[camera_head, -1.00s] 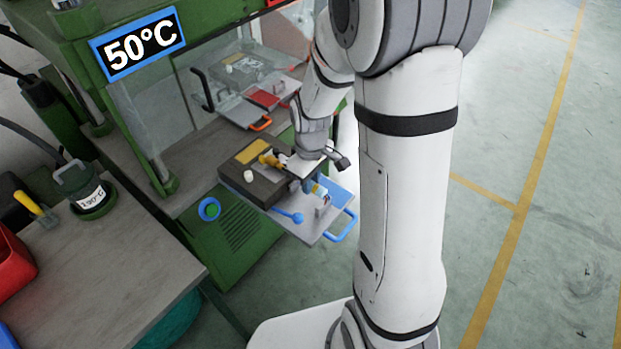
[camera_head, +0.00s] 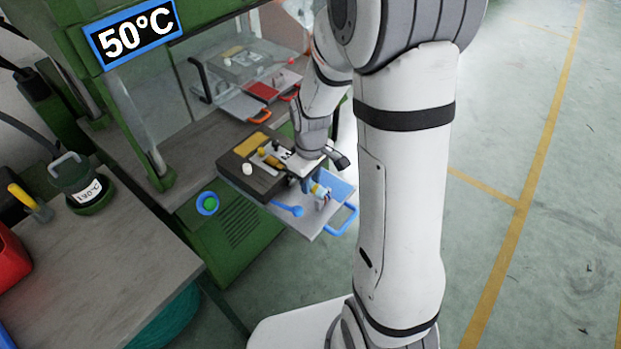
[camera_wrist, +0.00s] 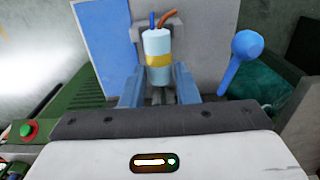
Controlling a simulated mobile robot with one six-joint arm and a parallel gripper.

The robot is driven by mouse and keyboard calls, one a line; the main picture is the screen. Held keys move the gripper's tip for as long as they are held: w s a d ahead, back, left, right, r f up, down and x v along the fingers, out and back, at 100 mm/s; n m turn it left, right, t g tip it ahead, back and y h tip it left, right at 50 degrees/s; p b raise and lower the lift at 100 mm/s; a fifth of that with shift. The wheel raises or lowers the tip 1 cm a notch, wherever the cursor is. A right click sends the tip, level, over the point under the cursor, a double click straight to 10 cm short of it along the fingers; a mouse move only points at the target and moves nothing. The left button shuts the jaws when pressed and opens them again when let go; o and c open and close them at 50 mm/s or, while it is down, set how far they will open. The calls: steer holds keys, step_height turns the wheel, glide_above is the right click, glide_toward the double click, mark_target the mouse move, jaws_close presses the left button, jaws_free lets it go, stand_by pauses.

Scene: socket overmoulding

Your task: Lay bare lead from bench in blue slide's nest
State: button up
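The bare lead (camera_wrist: 157,48) is a pale blue cylinder with a yellow band and a blue and a brown wire at its far end. My gripper (camera_wrist: 159,88) has a blue finger on each side of it and looks shut on it. In the head view my gripper (camera_head: 309,184) is low over the blue slide (camera_head: 302,228), the tray with the blue handle, and the lead (camera_head: 319,190) shows at its tip. A grey block (camera_wrist: 176,24) stands behind the wires. I cannot tell whether the lead touches the slide or sits in a nest.
A blue ball-ended lever (camera_head: 289,210) is on the slide's front side. A dark mould block (camera_head: 247,182) with a yellow plate and a white knob stands at left. A red-marked slide (camera_head: 264,91) is farther back. The grey bench (camera_head: 105,265) is at left; open floor lies right.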

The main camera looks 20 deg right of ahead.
steer(key=o, duration=0.4)
steer(key=shift+r, duration=3.9)
steer(key=shift+r, duration=0.1)
steer(key=s+r+m+t, duration=0.2)
steer(key=s+r+m, duration=0.5)
steer(key=s, duration=0.7)
step_height(320, 180, up, 2)
steer(key=shift+d+r+t, duration=0.1)
steer(key=shift+d+t, duration=0.3)
